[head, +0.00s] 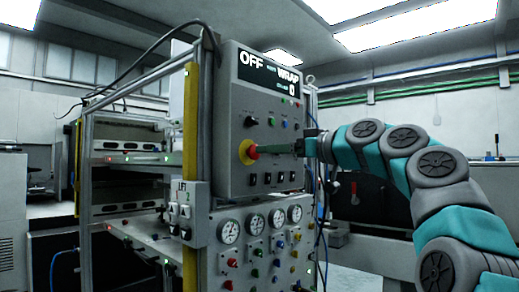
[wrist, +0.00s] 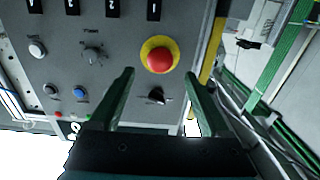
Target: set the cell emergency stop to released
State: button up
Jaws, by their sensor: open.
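The emergency stop is a red mushroom button on a yellow ring (head: 244,152), on the left side of the grey control panel (head: 225,115). In the wrist view the red button (wrist: 160,60) is beyond my fingertips, a little left of the line midway between them. My gripper (head: 265,149) reaches in from the right in the head view, its fingers close to the button. In the wrist view my gripper (wrist: 161,82) has its two green fingers spread apart with nothing between them. I cannot tell whether a fingertip touches the button.
A black knob (wrist: 157,96) sits beside the button, between my fingers in the wrist view. The panel display (head: 269,73) reads OFF and WRAP. Several gauges (head: 228,231) and small coloured knobs sit below. A yellow post (head: 190,150) stands left of the panel.

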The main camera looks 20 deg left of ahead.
aim_at(249, 152)
jog(key=p+x, duration=0.1)
jog(key=x, duration=0.4)
jog(key=shift+w+a+p, duration=0.1)
jog(key=shift+a+p, duration=0.15)
jog(key=shift+p, duration=0.1)
grip_shut()
